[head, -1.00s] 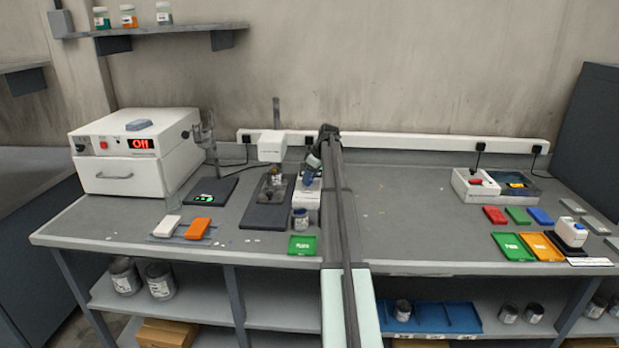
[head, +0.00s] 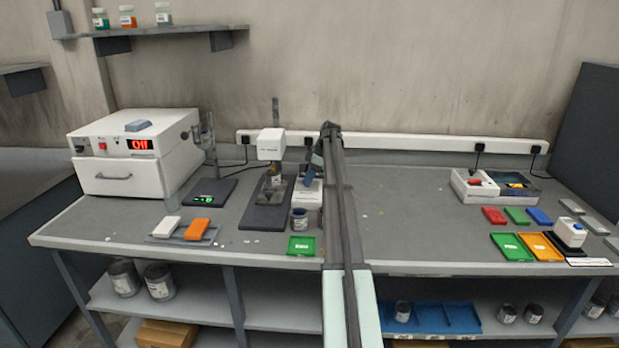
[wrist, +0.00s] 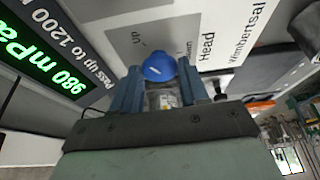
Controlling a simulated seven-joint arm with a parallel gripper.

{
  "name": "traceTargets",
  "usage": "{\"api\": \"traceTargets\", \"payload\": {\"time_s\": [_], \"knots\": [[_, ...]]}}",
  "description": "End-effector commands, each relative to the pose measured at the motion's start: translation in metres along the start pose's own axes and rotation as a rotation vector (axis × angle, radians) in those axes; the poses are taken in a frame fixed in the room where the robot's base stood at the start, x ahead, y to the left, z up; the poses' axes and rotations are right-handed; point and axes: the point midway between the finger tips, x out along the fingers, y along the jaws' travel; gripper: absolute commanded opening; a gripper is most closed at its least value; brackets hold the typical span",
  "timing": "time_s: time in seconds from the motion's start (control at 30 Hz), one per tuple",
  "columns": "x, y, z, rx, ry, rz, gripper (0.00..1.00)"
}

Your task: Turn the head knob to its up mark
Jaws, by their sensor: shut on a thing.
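The head knob (wrist: 160,67) is a round blue knob on a pale panel, seen in the wrist view. "Up" is printed to its upper left and "Head" to its right, with "down" partly hidden close by. My gripper (wrist: 159,82) is shut on the knob, one finger on each side. A small white mark shows on the knob; I cannot tell exactly which word it faces. In the head view my gripper (head: 316,163) is over the white control box (head: 308,194), and my arm hides part of it. The white stand head (head: 271,144) is left of it.
A grey-lidded jar (head: 299,219) and a green tray (head: 302,246) stand in front of the box. A white oven (head: 130,170) reading "Off" and a scale (head: 209,192) are at left. Coloured trays lie at right. The bench right of my arm is largely clear.

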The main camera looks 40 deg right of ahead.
Motion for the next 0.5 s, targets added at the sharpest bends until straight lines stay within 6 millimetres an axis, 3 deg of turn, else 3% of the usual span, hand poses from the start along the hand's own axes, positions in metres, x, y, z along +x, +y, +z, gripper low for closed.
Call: {"api": "traceTargets", "payload": {"time_s": [0.27,0.3,0.5], "knots": [[0.0000,-0.0004,0.0003,-0.001,-0.001,-0.001,0.14],[0.0000,-0.0004,0.0003,-0.001,-0.001,-0.001,0.48],[0.0000,-0.0002,0.0002,0.000,-0.001,0.000,0.67]]}}
